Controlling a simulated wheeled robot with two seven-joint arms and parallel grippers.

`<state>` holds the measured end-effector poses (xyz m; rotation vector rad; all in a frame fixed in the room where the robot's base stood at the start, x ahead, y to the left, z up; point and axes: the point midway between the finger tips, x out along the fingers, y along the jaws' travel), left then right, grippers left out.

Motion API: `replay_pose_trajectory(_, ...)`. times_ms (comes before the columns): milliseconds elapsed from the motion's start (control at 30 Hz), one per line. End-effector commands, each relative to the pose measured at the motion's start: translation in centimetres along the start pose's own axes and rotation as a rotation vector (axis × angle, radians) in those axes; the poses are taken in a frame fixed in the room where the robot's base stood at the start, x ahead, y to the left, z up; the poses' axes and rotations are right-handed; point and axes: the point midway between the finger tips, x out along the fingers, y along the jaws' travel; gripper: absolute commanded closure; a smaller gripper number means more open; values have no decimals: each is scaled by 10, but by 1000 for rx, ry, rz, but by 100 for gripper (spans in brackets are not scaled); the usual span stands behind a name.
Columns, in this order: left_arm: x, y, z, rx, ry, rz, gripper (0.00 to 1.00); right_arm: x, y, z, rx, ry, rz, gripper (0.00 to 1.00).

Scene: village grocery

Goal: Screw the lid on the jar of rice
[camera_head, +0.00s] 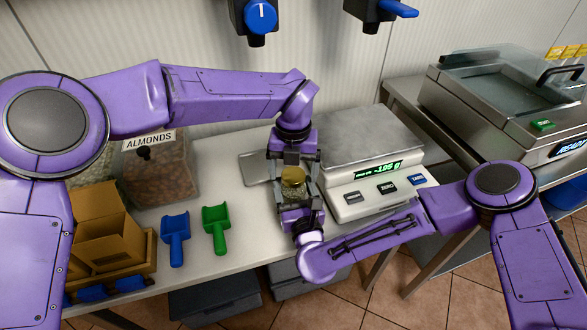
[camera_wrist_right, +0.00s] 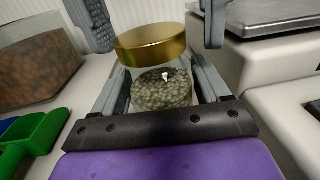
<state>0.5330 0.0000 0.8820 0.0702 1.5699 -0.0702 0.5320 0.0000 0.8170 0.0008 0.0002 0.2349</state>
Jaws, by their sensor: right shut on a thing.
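The glass jar of rice (camera_head: 293,189) is upright between my two grippers, left of the scale. Its small pale grains show in the right wrist view (camera_wrist_right: 163,92). The gold lid (camera_head: 293,174) is at the jar's top; in the right wrist view the lid (camera_wrist_right: 150,45) looks tilted and slightly left of the jar. Whether it is seated is unclear. My right gripper (camera_head: 295,197) is shut on the jar, one finger each side. My left gripper (camera_head: 293,160) comes from behind; its fingers stand apart on either side of the lid, with a gap visible at the right.
The scale (camera_head: 365,165) reading -195 g is close on the right. An almond bin (camera_head: 160,180), a cardboard box (camera_head: 105,230), a blue scoop (camera_head: 175,240) and a green scoop (camera_head: 216,230) are left. The counter (camera_head: 250,235) is clear in front of the scoops.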

Motion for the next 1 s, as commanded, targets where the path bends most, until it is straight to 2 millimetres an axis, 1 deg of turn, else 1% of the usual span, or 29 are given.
replay_pose_trajectory(200,0,0,0,0,0,0,12,0,0,0,0,0,0,100)
replay_pose_trajectory(267,-3,0,0,-1,-1,0,12,0,0,0,0,0,0,100)
replay_pose_trajectory(333,-11,0,0,-2,-1,-1,12,0,0,0,0,0,0,100)
replay_pose_trajectory(467,-38,0,1,-2,-4,-2,12,0,0,0,0,0,0,100)
replay_pose_trajectory(600,-72,0,1,-2,-4,-2,12,0,0,0,0,0,0,100)
replay_pose_trajectory(700,-92,0,1,-2,-3,-1,12,0,0,0,0,0,0,100)
replay_pose_trajectory(833,-111,0,1,0,-1,0,12,0,0,0,0,0,0,100)
replay_pose_trajectory(900,-116,0,1,0,-1,0,12,0,0,0,0,0,0,100)
replay_pose_trajectory(1000,-120,0,0,0,1,1,12,0,0,0,0,0,0,100)
